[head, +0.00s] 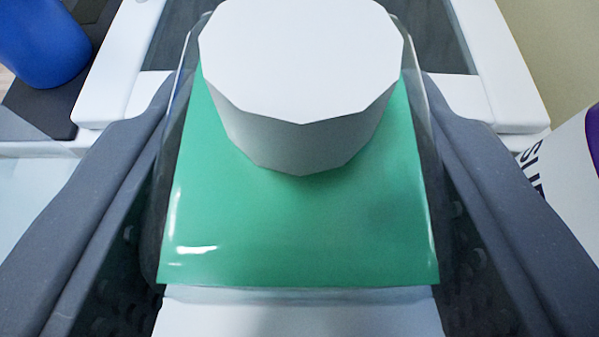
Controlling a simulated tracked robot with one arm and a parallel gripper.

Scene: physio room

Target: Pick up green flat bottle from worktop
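The green flat bottle (300,235) fills the middle of the head view, close to the camera. It has a broad green face, clear glossy edges and a large white faceted cap (300,60). My gripper (300,30) has a finger along each side of it, with dark pads and white outer parts. The fingers look flush with the bottle's left and right edges, with no clear gap, so it appears gripped. The cap hides the upper part of the bottle. The bottle's contact with the worktop is not visible.
A blue rounded object (42,40) stands at the upper left, beyond the left finger. A white container (567,185) with dark lettering and a purple patch is close to the right finger. A plain pale beige surface shows at the upper right.

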